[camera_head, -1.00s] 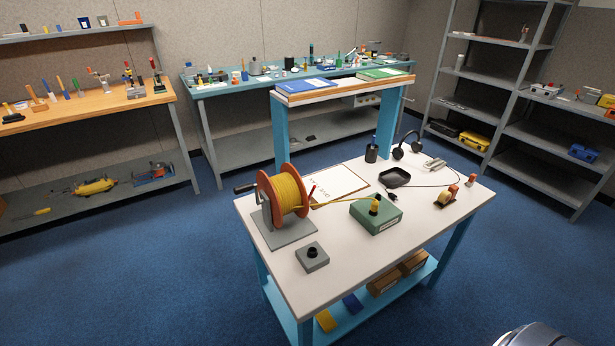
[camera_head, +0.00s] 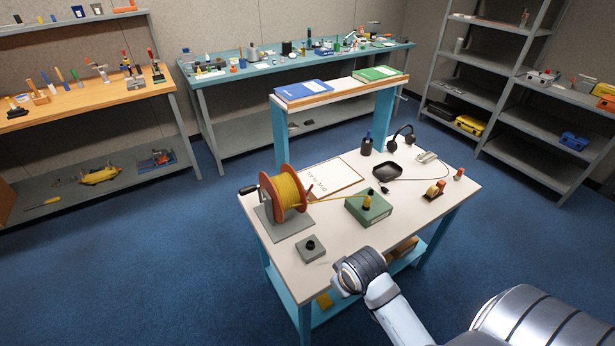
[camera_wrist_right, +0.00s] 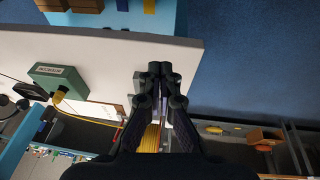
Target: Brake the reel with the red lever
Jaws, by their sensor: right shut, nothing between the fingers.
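The reel (camera_head: 286,192) has orange flanges and yellow line, and stands on a grey base at the left of the white table. The small red lever (camera_head: 309,188) sticks up beside its right flange. In the right wrist view, the reel's yellow line (camera_wrist_right: 151,138) shows partly behind the fingers. My right gripper (camera_wrist_right: 160,70) is shut and empty, with the table top beyond its fingertips. In the head view my right arm reaches over the table's front edge, apart from the reel; its fingers cannot be made out there. My left gripper is out of view.
A green box (camera_head: 368,207) takes the yellow line from the reel. A grey block with a black knob (camera_head: 311,247) stands in front of the reel. A clipboard (camera_head: 335,178), black tray (camera_head: 387,171) and headphones (camera_head: 402,137) lie further back.

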